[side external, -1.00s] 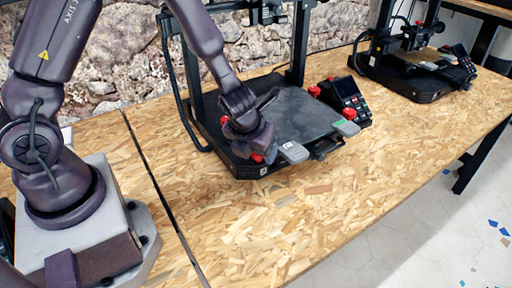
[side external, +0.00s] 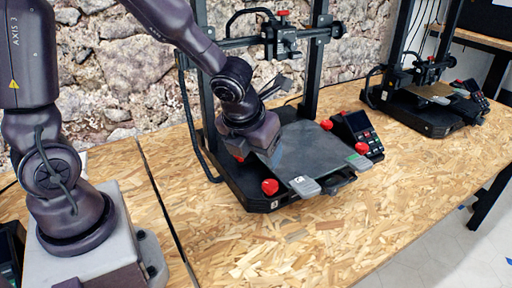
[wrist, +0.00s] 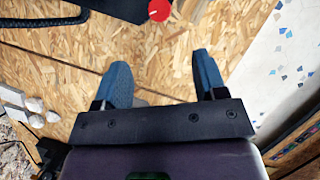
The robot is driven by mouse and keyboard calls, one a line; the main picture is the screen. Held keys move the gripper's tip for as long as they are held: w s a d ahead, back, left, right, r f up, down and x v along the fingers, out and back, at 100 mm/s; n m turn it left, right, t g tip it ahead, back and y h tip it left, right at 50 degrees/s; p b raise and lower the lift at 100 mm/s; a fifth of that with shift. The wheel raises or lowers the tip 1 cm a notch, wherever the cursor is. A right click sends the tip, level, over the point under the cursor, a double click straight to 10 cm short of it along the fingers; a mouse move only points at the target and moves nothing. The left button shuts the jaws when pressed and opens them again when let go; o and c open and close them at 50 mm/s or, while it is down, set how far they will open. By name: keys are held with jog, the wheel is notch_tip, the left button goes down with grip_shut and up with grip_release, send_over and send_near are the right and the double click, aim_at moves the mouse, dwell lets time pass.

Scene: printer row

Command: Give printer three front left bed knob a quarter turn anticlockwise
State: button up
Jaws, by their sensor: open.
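The near printer (side external: 250,192) carries a small front label that I cannot read for certain. Its front left red bed knob (side external: 270,187) stands uncovered at the near left corner of the grey bed (side external: 305,150). My gripper (side external: 268,152) is above the bed's left side, behind and apart from that knob; its fingertips are hard to make out there. In the wrist view my gripper (wrist: 160,65) has its two blue fingers wide apart with nothing between them. A red knob (wrist: 158,10) with a pale mark shows beyond the fingertips, cut by the top edge; it looks like the front left one.
Another red knob (side external: 238,157) sits at the bed's left rear, close to my gripper. More red knobs (side external: 361,148) are on the right side, by the control screen (side external: 355,124). A second printer (side external: 430,105) stands at the right. The board table (side external: 300,235) in front is clear.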

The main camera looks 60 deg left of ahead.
aim_at(269, 183)
jog(key=shift+s+r, duration=0.1)
jog(key=shift+r, duration=0.15)
jog(key=shift+c, duration=0.8)
jog(key=shift+a, duration=0.35)
jog(key=shift+c, duration=0.6)
jog(key=s+a+f+n+h, duration=0.2)
jog(key=a+f+n, duration=0.4)
jog(key=a, duration=0.2)
jog(key=s+a+f+n+h, duration=0.1)
jog(key=s+a+f+n, duration=0.2)
jog(key=a+f+n, duration=0.5)
jog(key=d+r+n+t+h, duration=0.6)
jog(key=n+t+h, duration=0.1)
jog(key=n+h, duration=0.1)
jog(key=shift+g, duration=0.3)
jog(key=x, duration=1.2)
jog(key=shift+w+a+f, duration=0.1)
jog(key=shift+w+f, duration=0.05)
jog(key=shift+w, duration=0.25)
